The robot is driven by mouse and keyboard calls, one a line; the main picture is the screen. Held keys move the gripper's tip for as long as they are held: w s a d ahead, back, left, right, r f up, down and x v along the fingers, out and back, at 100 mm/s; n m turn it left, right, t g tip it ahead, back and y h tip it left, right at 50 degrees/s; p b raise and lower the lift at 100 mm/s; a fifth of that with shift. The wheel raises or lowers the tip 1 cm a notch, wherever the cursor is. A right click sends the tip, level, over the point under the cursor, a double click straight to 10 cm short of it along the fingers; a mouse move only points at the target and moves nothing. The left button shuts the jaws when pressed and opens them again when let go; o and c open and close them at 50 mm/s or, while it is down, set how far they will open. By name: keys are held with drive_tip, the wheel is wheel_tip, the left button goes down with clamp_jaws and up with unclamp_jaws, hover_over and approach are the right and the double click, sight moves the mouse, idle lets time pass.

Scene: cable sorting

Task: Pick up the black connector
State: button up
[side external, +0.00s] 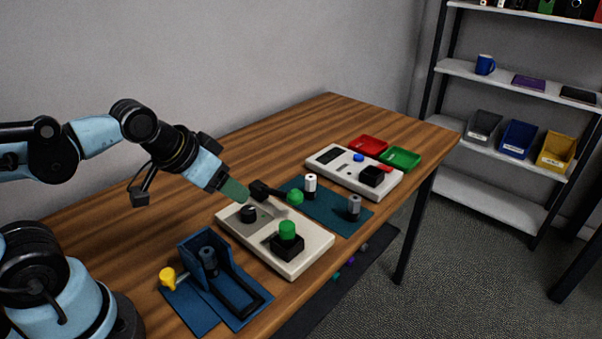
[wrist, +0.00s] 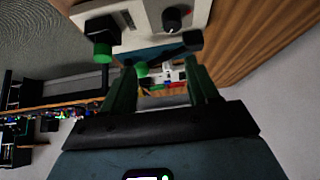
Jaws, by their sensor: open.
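Several black parts are in view, and I cannot tell for certain which one is the black connector. A small black block (side external: 259,190) is at the far edge of the near white panel (side external: 308,233); a black block also shows in the wrist view (wrist: 192,40). A round black knob (side external: 248,213) is on that panel, and it shows in the wrist view (wrist: 172,18). My gripper (side external: 237,191) is above the panel's far left end, close to the small block in the side view. In the wrist view its green fingers (wrist: 160,82) are apart, with nothing held between them.
A green button on a black base (side external: 287,241) is on the near panel, with a green ball (side external: 295,197) behind it. A blue fixture (side external: 214,268) with a yellow knob stands nearest. Beyond are a blue mat (side external: 329,213), another panel (side external: 335,171), red and green trays (side external: 400,159).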

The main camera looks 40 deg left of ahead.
sight(287, 225)
drive_tip(key=w+d+r+g, duration=0.45)
drive_tip(key=d+g, duration=0.25)
drive_tip(key=d, duration=0.3)
drive_tip(key=shift+n, duration=0.4)
drive_tip(key=shift+w+a+f, duration=0.1)
drive_tip(key=shift+w+f, duration=0.1)
drive_tip(key=shift+f, duration=2.85)
drive_tip(key=shift+w+a+f, duration=0.1)
drive_tip(key=shift+w+f, duration=0.05)
drive_tip(key=shift+f, duration=2.9)
clamp_jaws()
drive_tip(key=shift+r, duration=0.2)
